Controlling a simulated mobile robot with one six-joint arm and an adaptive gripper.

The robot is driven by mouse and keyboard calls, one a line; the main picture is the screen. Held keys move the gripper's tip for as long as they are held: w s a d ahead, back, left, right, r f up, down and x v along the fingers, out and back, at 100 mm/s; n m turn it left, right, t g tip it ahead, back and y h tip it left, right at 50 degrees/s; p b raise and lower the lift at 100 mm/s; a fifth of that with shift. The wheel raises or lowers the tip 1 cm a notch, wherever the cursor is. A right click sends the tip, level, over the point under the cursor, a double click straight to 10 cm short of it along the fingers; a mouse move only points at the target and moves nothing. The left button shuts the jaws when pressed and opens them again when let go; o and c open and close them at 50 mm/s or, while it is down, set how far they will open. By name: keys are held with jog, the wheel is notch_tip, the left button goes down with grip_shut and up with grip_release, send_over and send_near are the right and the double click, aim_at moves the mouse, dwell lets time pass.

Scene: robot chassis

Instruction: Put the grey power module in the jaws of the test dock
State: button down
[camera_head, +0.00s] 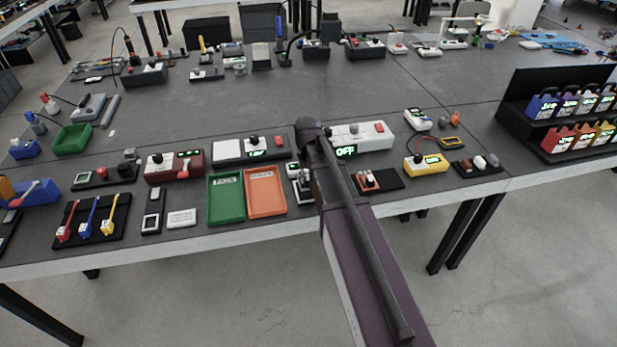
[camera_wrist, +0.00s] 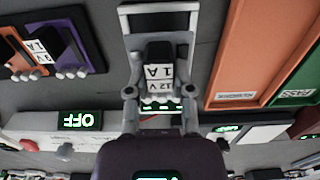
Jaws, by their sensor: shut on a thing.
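The grey power module (camera_wrist: 159,72), dark with a white label reading 12 V 1 A, is in the middle of the wrist view. My gripper (camera_wrist: 160,90) is shut on it, with one finger at each side. The test dock (camera_wrist: 158,9) is a pale grey frame with a dark opening, just beneath and behind the module in this view. The module overlaps the dock; I cannot tell whether it touches the dock or is seated in its jaws. In the head view the dock (camera_head: 296,170) is partly hidden by my arm, and the module is hidden.
An orange tray (camera_wrist: 257,45) and a green tray (camera_wrist: 306,75) lie beside the dock. On its other side is a dark rack (camera_wrist: 87,30) with small modules. A device reading OFF (camera_wrist: 82,121) stands close by.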

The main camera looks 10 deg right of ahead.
aim_at(308, 185)
jog(key=shift+f+b, duration=0.95)
jog(key=shift+f, duration=0.25)
jog(key=shift+f+b, duration=0.9)
dwell(1.2)
jog(key=shift+c, duration=2.1)
grip_release()
jog(key=shift+r, duration=0.2)
